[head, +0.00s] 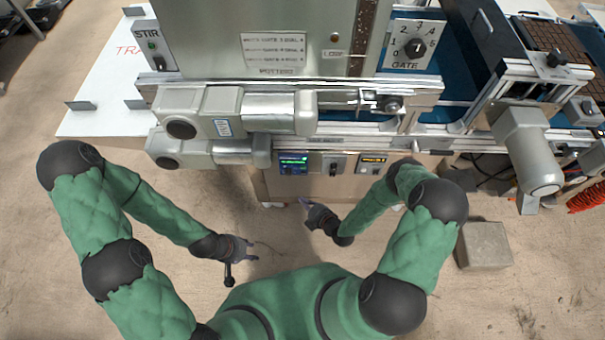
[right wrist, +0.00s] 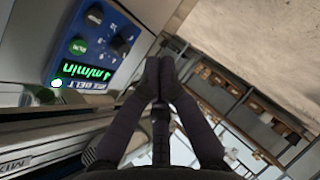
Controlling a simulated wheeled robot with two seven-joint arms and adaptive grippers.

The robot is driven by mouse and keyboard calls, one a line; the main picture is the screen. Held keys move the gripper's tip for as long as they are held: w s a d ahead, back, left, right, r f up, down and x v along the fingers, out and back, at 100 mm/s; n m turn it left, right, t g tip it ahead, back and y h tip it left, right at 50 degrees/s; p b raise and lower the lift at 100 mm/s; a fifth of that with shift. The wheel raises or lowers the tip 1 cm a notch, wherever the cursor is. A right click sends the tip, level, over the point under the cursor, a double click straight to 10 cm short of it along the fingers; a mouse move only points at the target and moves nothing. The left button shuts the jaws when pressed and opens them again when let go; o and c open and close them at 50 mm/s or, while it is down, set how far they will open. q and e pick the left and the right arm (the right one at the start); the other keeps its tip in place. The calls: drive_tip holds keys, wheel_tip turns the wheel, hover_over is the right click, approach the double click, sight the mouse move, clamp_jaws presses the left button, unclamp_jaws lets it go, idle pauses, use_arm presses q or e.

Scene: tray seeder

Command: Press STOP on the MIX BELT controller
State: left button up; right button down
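The blue MIX BELT controller (right wrist: 60,65) shows at the upper left of the right wrist view, turned over in the picture. It has a lit green display (right wrist: 85,72) reading m/min, a green button (right wrist: 78,46), black knobs and a glowing lamp (right wrist: 57,84). I cannot make out a STOP label. In the head view the controller (head: 293,163) sits on the machine's front. My right gripper (right wrist: 160,65) is shut with its fingertips together, empty, beside the controller and apart from it. In the head view it (head: 306,205) is below the panel. My left gripper (head: 243,250) hangs lower left; its fingers are too small to judge.
A switch box (head: 335,164) and another display unit (head: 372,165) sit right of the controller. Grey motors (head: 225,112) jut out above it. A GATE dial (head: 413,46) and a STIR switch (head: 153,46) are higher up. A grey block (head: 484,245) lies on the floor at right.

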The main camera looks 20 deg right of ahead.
sight(303, 173)
drive_tip(key=shift+w, duration=0.1)
drive_tip(key=w+d+b, duration=0.2)
drive_tip(key=w, duration=0.6)
drive_tip(key=shift+w+d, duration=0.15)
drive_tip(key=shift+d, duration=0.1)
drive_tip(key=shift+w, duration=0.15)
idle(1.3)
drive_tip(key=shift+w+d+b, duration=0.1)
drive_tip(key=shift+w+b, duration=0.15)
drive_tip(key=shift+b, duration=0.15)
drive_tip(key=shift+w+d, duration=0.1)
drive_tip(key=shift+w, duration=0.25)
idle(0.5)
drive_tip(key=shift+s, duration=0.15)
drive_tip(key=shift+s+a, duration=0.2)
drive_tip(key=shift+s, duration=0.4)
